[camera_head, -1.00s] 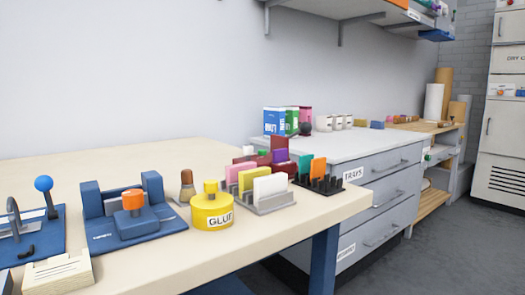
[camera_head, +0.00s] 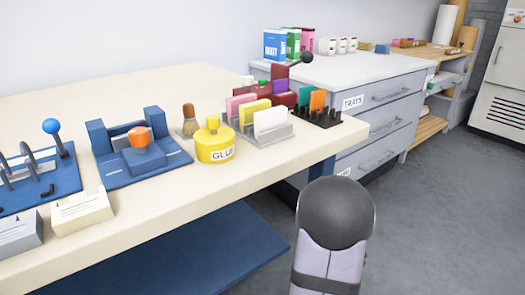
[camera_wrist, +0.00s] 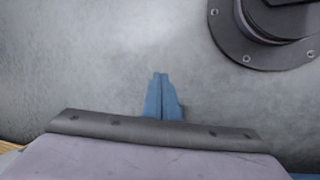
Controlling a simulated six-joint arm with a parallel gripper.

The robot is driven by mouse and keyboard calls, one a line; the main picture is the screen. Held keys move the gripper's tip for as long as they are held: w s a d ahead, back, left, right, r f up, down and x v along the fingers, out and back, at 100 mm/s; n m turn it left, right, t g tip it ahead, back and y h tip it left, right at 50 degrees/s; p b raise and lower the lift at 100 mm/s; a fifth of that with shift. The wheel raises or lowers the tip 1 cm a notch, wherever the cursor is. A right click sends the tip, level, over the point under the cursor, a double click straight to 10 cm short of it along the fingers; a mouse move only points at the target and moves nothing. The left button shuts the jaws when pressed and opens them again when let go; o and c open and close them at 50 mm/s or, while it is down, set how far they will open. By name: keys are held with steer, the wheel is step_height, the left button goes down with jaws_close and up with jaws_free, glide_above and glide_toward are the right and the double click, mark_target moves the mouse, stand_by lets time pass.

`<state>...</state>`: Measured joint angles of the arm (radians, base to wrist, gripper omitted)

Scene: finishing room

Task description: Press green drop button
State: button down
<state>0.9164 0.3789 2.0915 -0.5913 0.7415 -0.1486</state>
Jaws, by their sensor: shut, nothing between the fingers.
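No button can be made out clearly in the head view. A small green spot (camera_head: 262,83) shows beside the dark red lever device (camera_head: 281,88) at the back of the cream bench, but it is too small to identify as the drop button. My gripper (camera_wrist: 160,76) shows in the wrist view as two blue fingers closed together. It is empty and points over a plain grey surface, touching nothing visible. The gripper does not show in the head view, where only part of my arm rises at the lower middle.
The cream bench (camera_head: 245,185) holds a yellow glue pot (camera_head: 214,147), a brush (camera_head: 188,122), an orange-knobbed blue device (camera_head: 139,140), a blue-balled lever device (camera_head: 62,180) and card racks. A grey drawer unit (camera_head: 375,110) stands behind. Grey floor at right is open.

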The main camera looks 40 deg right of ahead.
steer(key=w+d+r+m+t+h+p, duration=0.1)
steer(key=d+r+m+h+p, duration=0.15)
steer(key=d+r+p, duration=0.65)
steer(key=w+d+r+m+t+h+p, duration=0.1)
steer(key=d+r+m+p, duration=0.15)
steer(key=r+p, duration=1.15)
steer(key=w+d+r+m+h+p, duration=0.1)
steer(key=d+r+m+p, duration=0.35)
steer(key=r, duration=1.15)
steer(key=w+a+r+n+t+p, duration=0.1)
steer(key=w+r+n+t+p, duration=0.3)
steer(key=w+r+p, duration=0.6)
steer(key=w+a+r+n+t+p, duration=0.1)
steer(key=w+r+n+t+p, duration=0.2)
steer(key=w+r+n+p, duration=0.5)
steer(key=w+a+r+n+t+y+p, duration=0.1)
steer(key=w+a+n+y+p, duration=0.1)
steer(key=w+a+p, duration=0.4)
steer(key=w+a+r+n+t+y+p, duration=0.2)
steer(key=w+a+n+p, duration=0.2)
steer(key=w+a+p, duration=0.3)
steer(key=w+p, duration=0.4)
steer(key=w, duration=0.1)
steer(key=shift+a+r+p, duration=0.15)
steer(key=shift+p, duration=0.25)
